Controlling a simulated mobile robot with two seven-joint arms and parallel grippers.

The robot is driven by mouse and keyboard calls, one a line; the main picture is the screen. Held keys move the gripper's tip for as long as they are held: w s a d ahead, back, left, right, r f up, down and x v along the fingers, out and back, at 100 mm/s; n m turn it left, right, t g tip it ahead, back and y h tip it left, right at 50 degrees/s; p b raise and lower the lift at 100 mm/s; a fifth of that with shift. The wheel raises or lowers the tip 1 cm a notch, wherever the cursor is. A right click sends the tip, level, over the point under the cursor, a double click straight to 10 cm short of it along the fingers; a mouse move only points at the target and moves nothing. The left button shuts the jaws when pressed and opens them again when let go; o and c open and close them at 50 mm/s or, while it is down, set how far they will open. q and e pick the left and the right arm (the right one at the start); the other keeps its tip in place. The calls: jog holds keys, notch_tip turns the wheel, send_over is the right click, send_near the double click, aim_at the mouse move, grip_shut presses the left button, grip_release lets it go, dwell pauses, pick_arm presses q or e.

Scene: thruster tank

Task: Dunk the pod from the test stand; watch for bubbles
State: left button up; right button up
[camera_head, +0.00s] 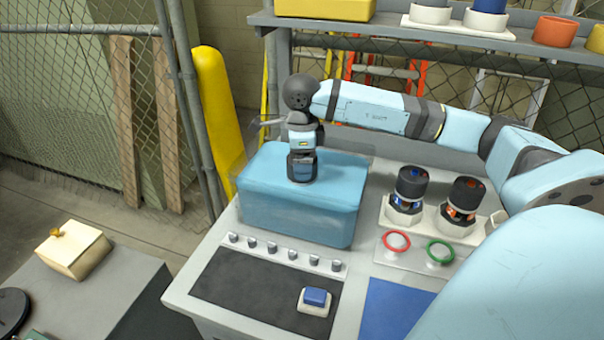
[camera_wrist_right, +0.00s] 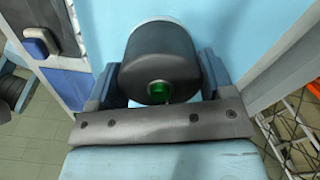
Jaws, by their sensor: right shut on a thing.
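My right gripper (camera_head: 302,168) points down over the light-blue water tank (camera_head: 290,222) and is shut on a pod. In the right wrist view, the pod (camera_wrist_right: 160,55) is a dark cylinder with a green spot on its end, between the two fingers (camera_wrist_right: 160,82). In the head view the gripper hides most of the pod. I cannot tell how far the pod is below the water, and I make out no bubbles. Two other dark-capped pods, one blue-banded (camera_head: 410,186) and one orange-banded (camera_head: 463,198), stand upright right of the tank. My left gripper is not in view.
A red ring (camera_head: 397,241) and a green ring (camera_head: 440,251) lie in front of the pods. Several small knobs and a blue button (camera_head: 315,298) are at the bench front. A shelf (camera_head: 430,35) with containers is behind; a yellow post (camera_head: 217,115) stands left.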

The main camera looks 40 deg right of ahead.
pick_arm(q)
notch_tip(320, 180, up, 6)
jog(key=p, duration=0.7)
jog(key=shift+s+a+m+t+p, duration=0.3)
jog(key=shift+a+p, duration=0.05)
pick_arm(e)
notch_tip(320, 180, up, 14)
jog(key=shift+f, duration=0.15)
dwell(0.9)
